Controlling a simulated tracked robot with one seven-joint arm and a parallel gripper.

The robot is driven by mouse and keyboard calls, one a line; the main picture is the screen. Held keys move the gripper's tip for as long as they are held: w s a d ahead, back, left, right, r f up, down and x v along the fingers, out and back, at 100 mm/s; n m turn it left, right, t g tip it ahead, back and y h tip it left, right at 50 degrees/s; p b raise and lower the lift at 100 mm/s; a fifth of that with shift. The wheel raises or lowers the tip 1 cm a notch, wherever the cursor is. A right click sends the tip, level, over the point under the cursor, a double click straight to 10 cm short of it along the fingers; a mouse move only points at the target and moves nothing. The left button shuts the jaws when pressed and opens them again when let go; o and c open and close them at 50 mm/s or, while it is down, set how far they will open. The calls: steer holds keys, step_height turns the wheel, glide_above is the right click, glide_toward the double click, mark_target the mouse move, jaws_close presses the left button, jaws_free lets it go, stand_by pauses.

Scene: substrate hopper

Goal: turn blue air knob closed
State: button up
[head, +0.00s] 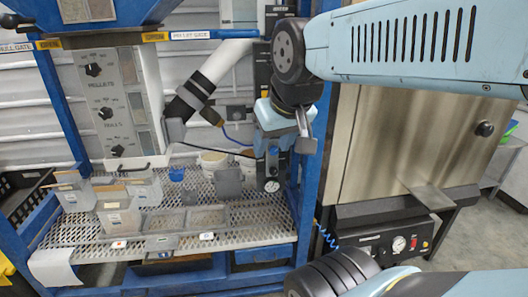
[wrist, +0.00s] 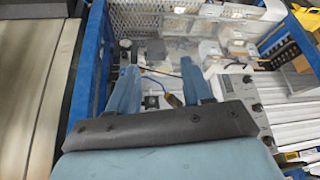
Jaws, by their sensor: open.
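My gripper (head: 280,146) hangs in front of the narrow dark air panel (head: 271,172) beside the blue frame post. In the wrist view its two blue fingers (wrist: 158,66) are spread apart with nothing gripped between them. A round white gauge (head: 272,186) sits low on the panel, below the gripper; it also shows in the wrist view (wrist: 125,44), just beyond the left fingertip. I cannot make out the blue air knob for certain; the gripper covers part of the panel. I cannot tell whether the fingers touch anything.
A blue frame post (head: 313,125) stands close to the right of the gripper. A steel cabinet (head: 395,150) is farther right. A mesh shelf (head: 100,230) holds several clear bins at left. A white pipe with a black joint (head: 190,98) and a blue cable run left of the gripper.

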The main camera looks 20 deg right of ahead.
mark_target(274, 152)
steer(key=shift+o, duration=0.7)
steer(key=shift+w+d, duration=0.1)
steer(key=shift+w, duration=0.25)
steer(key=shift+o, duration=1.4)
steer(key=w+d+f+t, duration=0.1)
steer(key=w+f, duration=0.1)
steer(key=w, duration=0.5)
steer(key=w+d+f+t+h, duration=0.1)
steer(key=w+d+f, duration=0.1)
steer(key=w, duration=0.6)
steer(key=shift+w+d+f+m+t, duration=0.15)
steer(key=shift+d+f+m+t, duration=0.15)
steer(key=shift+m+t, duration=0.1)
steer(key=w+d+f+t, duration=0.1)
steer(key=w+d+f, duration=0.25)
steer(key=w, duration=0.25)
steer(key=w+d+f+t, duration=0.2)
steer(key=w+f, duration=0.3)
steer(key=w, duration=0.1)
steer(key=w+d+f+m+t+h, duration=0.1)
steer(key=d+f+m+t+h, duration=0.15)
steer(key=d+f, duration=0.45)
steer(key=w+d+f+m+t+h, duration=0.15)
steer(key=d+f+t, duration=0.25)
steer(key=f, duration=0.7)
steer(key=shift+m+g, duration=0.25)
steer(key=shift+m, duration=0.05)
steer(key=x, duration=1.3)
steer(key=shift+w+f, duration=0.25)
